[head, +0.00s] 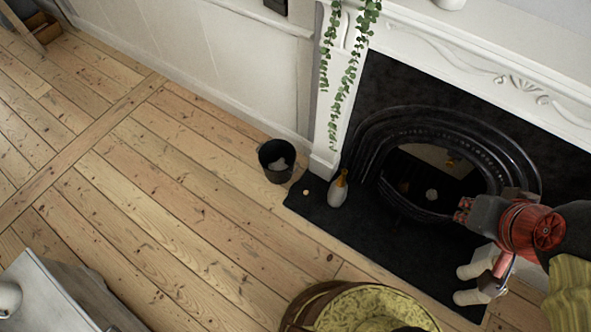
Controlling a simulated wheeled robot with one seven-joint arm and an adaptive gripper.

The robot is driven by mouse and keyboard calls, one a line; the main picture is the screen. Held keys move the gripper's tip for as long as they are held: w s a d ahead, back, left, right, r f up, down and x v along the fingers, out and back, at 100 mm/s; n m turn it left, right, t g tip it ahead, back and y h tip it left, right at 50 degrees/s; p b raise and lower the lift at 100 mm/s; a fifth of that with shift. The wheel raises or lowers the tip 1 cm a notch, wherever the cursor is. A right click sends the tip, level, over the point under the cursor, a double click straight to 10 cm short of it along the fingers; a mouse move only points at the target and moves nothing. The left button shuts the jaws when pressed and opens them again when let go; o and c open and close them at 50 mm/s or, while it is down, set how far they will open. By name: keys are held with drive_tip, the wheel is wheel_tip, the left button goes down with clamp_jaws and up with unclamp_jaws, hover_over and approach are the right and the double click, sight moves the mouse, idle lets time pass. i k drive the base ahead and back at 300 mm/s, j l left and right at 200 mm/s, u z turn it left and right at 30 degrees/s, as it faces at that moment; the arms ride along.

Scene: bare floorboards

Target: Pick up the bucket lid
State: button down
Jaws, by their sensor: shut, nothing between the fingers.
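A small black bucket (272,173) stands upright on the floorboards, near the wall and left of the fireplace. Its top looks open, with something pale inside. I cannot make out a separate lid. My gripper (463,210) is at the right, at the end of my red and dark arm, in front of the fireplace opening. It is shut with nothing held. It is well to the right of the bucket and apart from it.
A bottle (338,191) and a small round object (306,192) are near the left end of the black hearth (350,222). A round container (308,300) with yellow-green lining is at the bottom. A pale table (40,300) is bottom left. The floor between is clear.

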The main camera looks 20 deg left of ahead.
sight(305, 195)
drive_tip(key=u, duration=1.15)
